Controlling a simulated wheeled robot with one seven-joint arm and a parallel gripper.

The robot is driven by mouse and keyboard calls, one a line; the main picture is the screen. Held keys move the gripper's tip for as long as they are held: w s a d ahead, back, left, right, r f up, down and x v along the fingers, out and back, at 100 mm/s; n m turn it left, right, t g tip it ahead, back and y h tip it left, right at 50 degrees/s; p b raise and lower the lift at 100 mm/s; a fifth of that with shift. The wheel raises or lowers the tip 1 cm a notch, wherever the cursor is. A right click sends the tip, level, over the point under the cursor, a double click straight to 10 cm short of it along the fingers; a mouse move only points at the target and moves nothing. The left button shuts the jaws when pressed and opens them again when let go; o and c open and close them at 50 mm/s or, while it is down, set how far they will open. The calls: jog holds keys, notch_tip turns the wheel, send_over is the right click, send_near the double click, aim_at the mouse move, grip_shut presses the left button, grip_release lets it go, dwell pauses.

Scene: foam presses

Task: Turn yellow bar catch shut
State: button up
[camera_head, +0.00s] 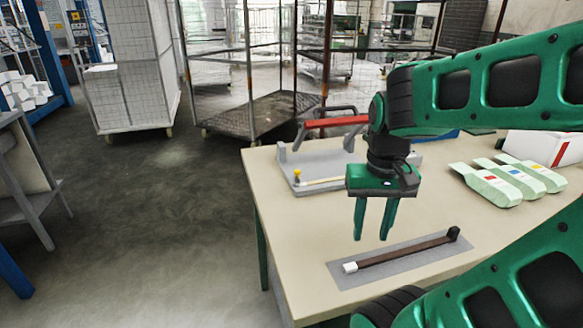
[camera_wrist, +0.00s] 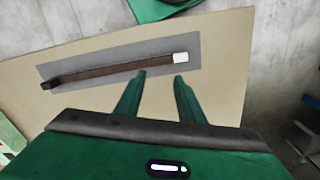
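A grey press (camera_head: 290,160) with a red handle bar (camera_head: 338,122) stands at the table's back left. On its base are a small yellow knob (camera_head: 297,174) and a pale bar (camera_head: 322,182), the only yellow catch-like part I see. My gripper hides part of this press. A dark brown bar (camera_head: 400,252) with a white end (camera_head: 349,267) lies on a grey plate (camera_head: 430,256) near the front; the bar also shows in the wrist view (camera_wrist: 120,73). My gripper (camera_head: 371,239) points down between press and plate, its fingers apart and empty.
Several pale green packs (camera_head: 485,185) lie at the table's right, beside a white box (camera_head: 545,146) with a red stripe. The tan table (camera_head: 290,235) is clear at its left front. Wire carts (camera_head: 250,115) stand on the floor behind.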

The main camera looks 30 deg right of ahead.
jog(key=w+d+r+m+h, duration=0.1)
jog(key=w+d+r+m, duration=0.1)
jog(key=w, duration=0.6)
jog(key=w+d+r+m+h, duration=0.1)
jog(key=w+d+r+m, duration=0.15)
jog(key=w, duration=0.65)
jog(key=m+t+h, duration=0.1)
jog(key=m+h, duration=0.1)
jog(key=m, duration=0.2)
send_near(297, 171)
jog(key=shift+n, duration=0.25)
jog(key=x, duration=0.7)
jog(key=shift+w+d+f, duration=0.1)
jog(key=shift+w+f, duration=0.05)
jog(key=shift+f, duration=0.1)
grip_shut()
